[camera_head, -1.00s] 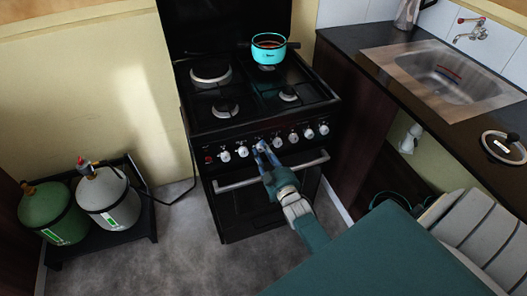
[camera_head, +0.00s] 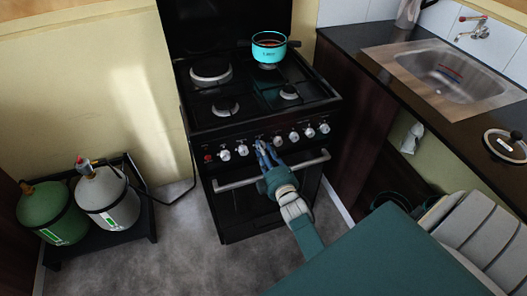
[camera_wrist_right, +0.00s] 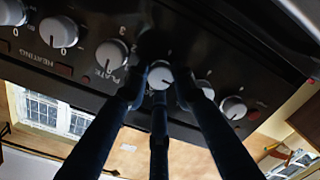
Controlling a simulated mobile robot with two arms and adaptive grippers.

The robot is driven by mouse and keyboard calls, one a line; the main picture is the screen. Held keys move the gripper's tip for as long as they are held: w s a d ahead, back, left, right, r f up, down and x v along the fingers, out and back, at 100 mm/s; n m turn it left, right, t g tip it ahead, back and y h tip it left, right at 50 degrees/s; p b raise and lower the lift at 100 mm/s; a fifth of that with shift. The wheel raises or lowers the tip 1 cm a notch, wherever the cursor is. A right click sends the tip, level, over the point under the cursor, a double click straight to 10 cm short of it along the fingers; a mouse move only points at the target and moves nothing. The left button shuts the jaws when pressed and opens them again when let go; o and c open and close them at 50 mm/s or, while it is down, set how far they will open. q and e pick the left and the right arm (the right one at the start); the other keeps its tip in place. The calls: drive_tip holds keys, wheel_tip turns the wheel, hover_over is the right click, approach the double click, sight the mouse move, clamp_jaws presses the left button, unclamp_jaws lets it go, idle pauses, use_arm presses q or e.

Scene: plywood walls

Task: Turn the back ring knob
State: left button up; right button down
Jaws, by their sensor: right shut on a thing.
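The black cooker (camera_head: 262,112) has a row of several white knobs along its front panel. My right gripper (camera_head: 261,147) is at the third knob from the left in the head view. In the right wrist view its dark fingers (camera_wrist_right: 160,90) close around one white knob (camera_wrist_right: 160,74), with a finger on each side and one below. The knob is partly hidden by the fingers, and I cannot read its label. A turquoise pot (camera_head: 269,52) with dark red-brown contents stands on the back right ring. My left gripper is not in view.
An oven handle (camera_head: 235,184) runs just below the knobs, close under my right gripper. Neighbouring knobs (camera_wrist_right: 110,55) sit close on both sides. A worktop with a sink (camera_head: 450,80) is at right.

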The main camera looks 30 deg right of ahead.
idle(0.3)
drive_tip(key=c, duration=1.4)
unclamp_jaws()
drive_tip(key=shift+a, duration=0.1)
drive_tip(key=shift+c, duration=0.2)
drive_tip(key=v, duration=1.2)
clamp_jaws()
